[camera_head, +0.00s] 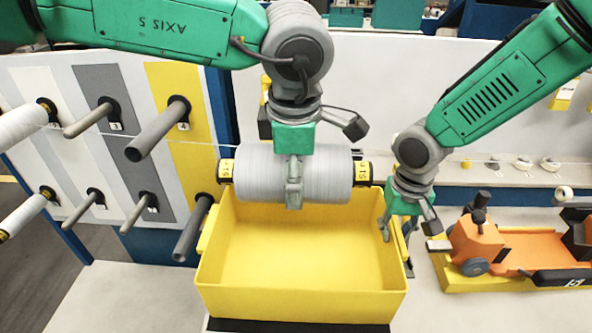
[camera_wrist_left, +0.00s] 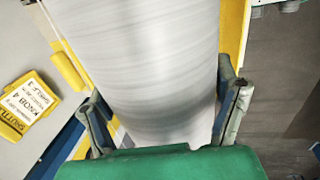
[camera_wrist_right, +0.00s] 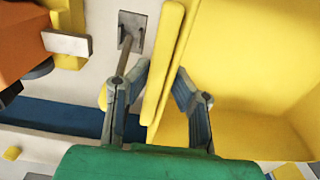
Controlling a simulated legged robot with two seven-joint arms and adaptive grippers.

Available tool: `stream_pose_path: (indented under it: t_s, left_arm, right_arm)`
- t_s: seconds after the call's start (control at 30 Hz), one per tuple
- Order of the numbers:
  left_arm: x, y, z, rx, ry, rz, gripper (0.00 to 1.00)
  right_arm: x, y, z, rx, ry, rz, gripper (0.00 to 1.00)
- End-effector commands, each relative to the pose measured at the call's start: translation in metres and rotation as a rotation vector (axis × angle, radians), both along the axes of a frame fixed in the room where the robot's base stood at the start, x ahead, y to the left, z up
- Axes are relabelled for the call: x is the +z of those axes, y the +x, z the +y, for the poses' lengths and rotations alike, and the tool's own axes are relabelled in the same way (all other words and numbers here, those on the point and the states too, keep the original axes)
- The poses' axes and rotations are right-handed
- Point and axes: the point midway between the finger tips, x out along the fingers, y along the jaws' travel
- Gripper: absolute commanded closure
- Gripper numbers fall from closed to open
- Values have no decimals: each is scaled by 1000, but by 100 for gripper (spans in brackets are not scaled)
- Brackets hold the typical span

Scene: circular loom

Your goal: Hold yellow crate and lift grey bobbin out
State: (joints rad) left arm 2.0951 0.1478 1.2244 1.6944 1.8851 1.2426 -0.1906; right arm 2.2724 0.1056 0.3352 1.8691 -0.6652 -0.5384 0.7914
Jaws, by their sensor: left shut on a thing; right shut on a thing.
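The grey bobbin (camera_head: 255,178) has yellow-and-black end caps and lies level above the back part of the yellow crate (camera_head: 300,305). My left gripper (camera_head: 294,192) is shut around the middle of the bobbin; in the left wrist view its fingers (camera_wrist_left: 165,110) sit on both sides of the grey winding (camera_wrist_left: 150,60). My right gripper (camera_head: 386,228) is at the crate's right side; in the right wrist view its fingers (camera_wrist_right: 160,85) are closed on the crate's yellow side wall (camera_wrist_right: 172,45). The crate's visible inside is empty. The bobbin hides part of the crate's back rim.
A rack with several grey pegs (camera_head: 160,130) stands at the left, close to the crate. An orange-and-yellow device (camera_head: 510,250) stands on the bench at the right. A thin pale thread runs behind the bobbin. Bare bench (camera_head: 120,300) lies left of the crate.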

Motion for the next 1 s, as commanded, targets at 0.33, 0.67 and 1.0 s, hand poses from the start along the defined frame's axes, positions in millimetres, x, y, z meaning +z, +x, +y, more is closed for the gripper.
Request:
stream_pose_path:
  t_s: [0.33,0.67,1.0]
  left_arm:
    - [1,1,0,1,-2,-2,70]
    - [1,0,0,0,-2,-2,70]
    - [1,1,0,0,-2,-2,70]
  right_arm:
    - [0,0,0,1,-1,0,59]
    - [19,1,0,0,1,-4,59]
    - [85,2,-1,1,1,-4,59]
